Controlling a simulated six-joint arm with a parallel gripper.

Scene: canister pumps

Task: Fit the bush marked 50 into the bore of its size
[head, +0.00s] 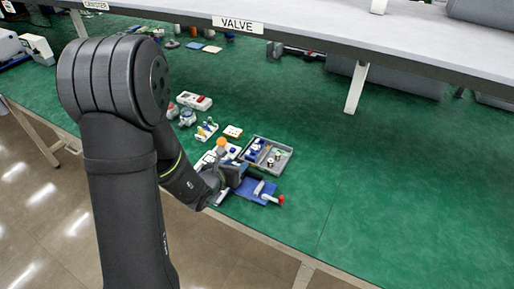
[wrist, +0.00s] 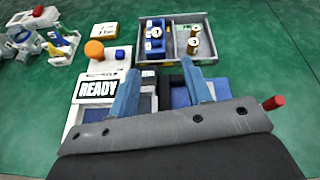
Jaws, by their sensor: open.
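My gripper (wrist: 159,67) is open, with its two blue fingers apart in the wrist view and no bush seen between them. It also shows low over the work area in the head view (head: 236,171). Two brass-coloured bushes with pale marked tops, a nearer one (wrist: 193,47) and a farther one (wrist: 195,31), stand in the right compartment of a grey tray (wrist: 212,46) beyond the fingertips. Their numbers are too small to read. A blue fixture (wrist: 179,97) lies under the fingers, partly hidden by the gripper; I cannot make out its bore.
Blue parts (wrist: 155,46) sit in the tray's left compartment. A white board with a READY sign (wrist: 97,88) and an orange knob (wrist: 94,48) is left of the fingers. A red-tipped handle (wrist: 273,103) sticks out at right. The green bench (head: 400,190) is clear to the right.

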